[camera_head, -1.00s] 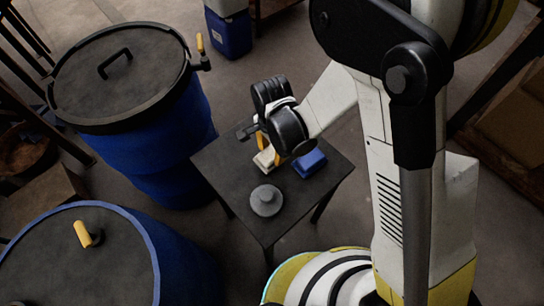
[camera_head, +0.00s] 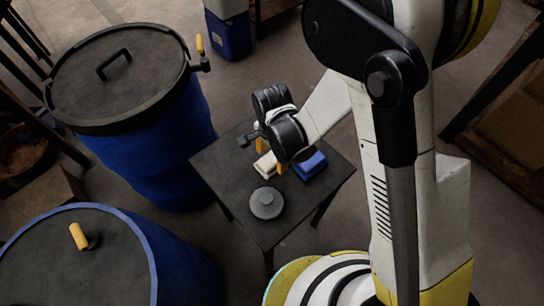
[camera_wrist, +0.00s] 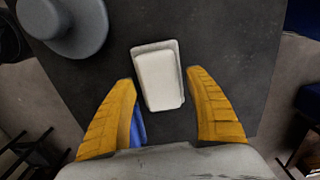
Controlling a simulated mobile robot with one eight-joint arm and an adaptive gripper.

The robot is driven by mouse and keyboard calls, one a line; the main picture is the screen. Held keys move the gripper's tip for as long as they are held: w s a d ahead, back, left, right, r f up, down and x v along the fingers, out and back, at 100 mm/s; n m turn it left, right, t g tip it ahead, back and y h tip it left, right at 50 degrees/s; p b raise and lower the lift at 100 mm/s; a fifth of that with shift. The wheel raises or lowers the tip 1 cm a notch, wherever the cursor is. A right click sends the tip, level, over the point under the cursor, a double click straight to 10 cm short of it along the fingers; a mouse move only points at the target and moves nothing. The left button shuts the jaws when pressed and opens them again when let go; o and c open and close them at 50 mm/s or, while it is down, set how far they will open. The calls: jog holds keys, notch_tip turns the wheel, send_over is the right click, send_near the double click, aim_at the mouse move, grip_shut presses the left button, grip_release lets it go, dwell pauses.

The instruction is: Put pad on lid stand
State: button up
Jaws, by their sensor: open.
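A cream-white rectangular pad (camera_head: 265,164) lies on a small dark table (camera_head: 231,168). In the wrist view the pad (camera_wrist: 159,78) shows a paler top inside a greyish rim. My gripper (camera_head: 272,157) is above it, with yellow-orange fingers. In the wrist view the fingers (camera_wrist: 160,78) are spread, one on each side of the pad's near part, with gaps on both sides. Nothing is held. A blue block (camera_head: 311,165) lies right of the pad, partly hidden by my gripper.
A grey round piece with a raised knob (camera_head: 266,203) sits on the table's near part. A blue vat with a dark handled lid (camera_head: 120,75) stands left, and another blue vat (camera_head: 187,265) stands at front left. The table's left part is bare.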

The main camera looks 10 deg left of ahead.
aim_at(272, 158)
jog(key=w+d+r+n+t+p, duration=0.1)
jog(key=d+r+p, duration=0.2)
jog(key=r, duration=0.7)
jog(key=w+d+r+n+p, duration=0.1)
jog(key=d+r+p, duration=0.15)
jog(key=r, duration=0.65)
jog(key=s+d+r+n+t, duration=0.3)
jog(key=d+r, duration=0.4)
jog(key=d, duration=0.2)
jog(key=s+d+r+n+t, duration=0.3)
jog(key=d+r, duration=0.4)
jog(key=d, duration=0.3)
jog(key=shift+s+d+r, duration=0.15)
jog(key=shift+s+d, duration=0.1)
jog(key=shift+s, duration=0.15)
